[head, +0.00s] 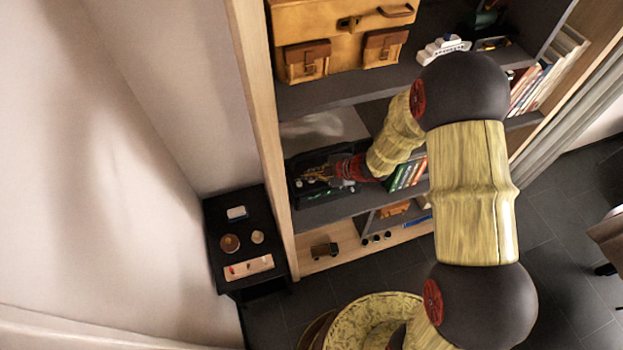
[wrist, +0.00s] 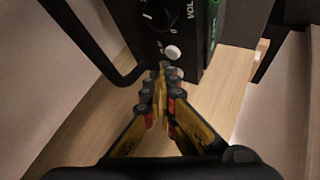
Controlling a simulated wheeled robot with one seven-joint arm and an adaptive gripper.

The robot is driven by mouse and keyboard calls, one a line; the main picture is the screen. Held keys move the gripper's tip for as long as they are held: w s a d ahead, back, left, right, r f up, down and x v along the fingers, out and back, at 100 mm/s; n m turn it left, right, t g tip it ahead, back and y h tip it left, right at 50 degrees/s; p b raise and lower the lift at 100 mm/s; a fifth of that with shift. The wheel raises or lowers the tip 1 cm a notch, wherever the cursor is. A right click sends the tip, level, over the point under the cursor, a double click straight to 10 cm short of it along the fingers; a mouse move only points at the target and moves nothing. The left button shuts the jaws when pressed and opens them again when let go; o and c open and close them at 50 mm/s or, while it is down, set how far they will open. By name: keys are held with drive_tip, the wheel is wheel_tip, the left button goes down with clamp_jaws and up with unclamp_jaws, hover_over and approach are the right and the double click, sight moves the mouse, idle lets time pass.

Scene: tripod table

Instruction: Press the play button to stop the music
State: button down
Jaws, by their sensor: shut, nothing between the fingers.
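The black music player (head: 303,190) sits on a middle shelf in the head view, partly hidden by my gripper (head: 334,172). In the wrist view the player (wrist: 200,55) shows a black knob (wrist: 158,16) beside the letters VOL. A round white button (wrist: 173,52) is below the knob. Another pale button lies just past the fingertips, mostly hidden by them. My gripper (wrist: 163,72) is shut and empty, its tips close to these buttons. I cannot tell whether they touch. No play marking is readable.
A black bar (wrist: 88,55) curves along the left of the wrist view. In the head view, books (head: 405,174) stand right of my gripper, and a shelf board with a tan leather bag (head: 335,35) is above. A small black side table (head: 215,208) stands at left.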

sight(311, 182)
wheel_tip(311, 182, up, 5)
drive_tip(key=p, duration=0.5)
drive_tip(key=shift+r, duration=0.1)
idle(0.8)
